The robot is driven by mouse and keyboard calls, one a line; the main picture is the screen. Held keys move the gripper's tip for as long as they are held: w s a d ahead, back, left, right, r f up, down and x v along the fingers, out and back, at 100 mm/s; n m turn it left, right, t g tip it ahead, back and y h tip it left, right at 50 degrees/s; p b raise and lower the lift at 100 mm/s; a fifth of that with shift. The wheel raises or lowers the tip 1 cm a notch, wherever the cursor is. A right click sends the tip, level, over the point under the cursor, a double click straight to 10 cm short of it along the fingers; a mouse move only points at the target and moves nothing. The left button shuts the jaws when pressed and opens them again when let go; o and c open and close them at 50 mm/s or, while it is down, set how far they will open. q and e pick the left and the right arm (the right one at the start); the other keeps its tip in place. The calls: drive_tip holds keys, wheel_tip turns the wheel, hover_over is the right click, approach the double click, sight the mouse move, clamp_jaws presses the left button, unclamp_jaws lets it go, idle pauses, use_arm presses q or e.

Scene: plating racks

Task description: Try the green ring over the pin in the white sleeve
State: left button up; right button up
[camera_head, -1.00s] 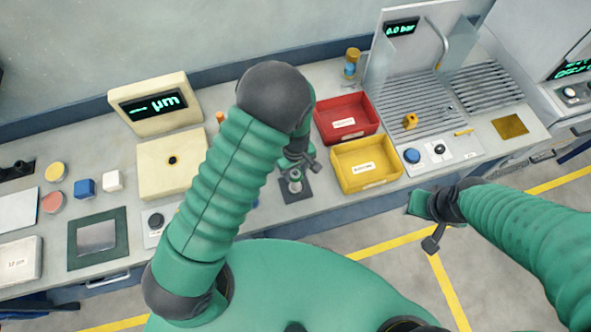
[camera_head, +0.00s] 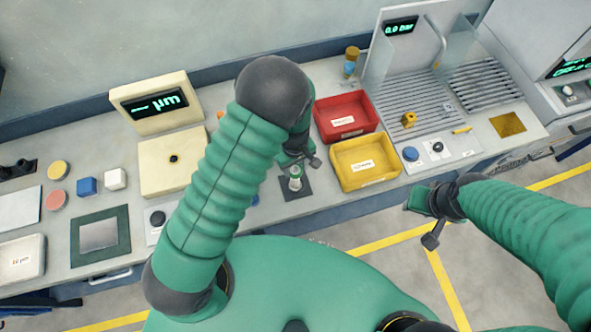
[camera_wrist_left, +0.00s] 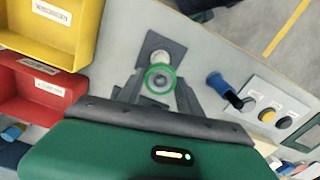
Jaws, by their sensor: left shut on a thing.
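The green ring (camera_wrist_left: 159,78) is between the two dark fingers of my left gripper (camera_wrist_left: 160,88), which is shut on it. Within the ring, a pale round part shows in the left wrist view; I cannot tell whether the ring is around the pin or only above it. The white sleeve (camera_head: 295,184) stands upright on a dark square plate (camera_head: 305,191) near the bench's front edge. In the head view my left gripper (camera_head: 298,164) is right at the sleeve's top. My right gripper (camera_head: 430,220) hangs over the floor, away from the bench; its jaw opening is unclear.
A yellow bin (camera_head: 398,177) and a red bin (camera_head: 373,125) stand right of the plate. A cream gauge with a display (camera_head: 188,97) is behind my left arm. A blue knob (camera_wrist_left: 219,82) stands close beside the fingers in the left wrist view.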

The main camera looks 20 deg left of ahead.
use_arm(q)
drive_tip(key=shift+r+p, duration=2.1)
drive_tip(key=shift+r, duration=0.45)
drive_tip(key=shift+f, duration=0.15)
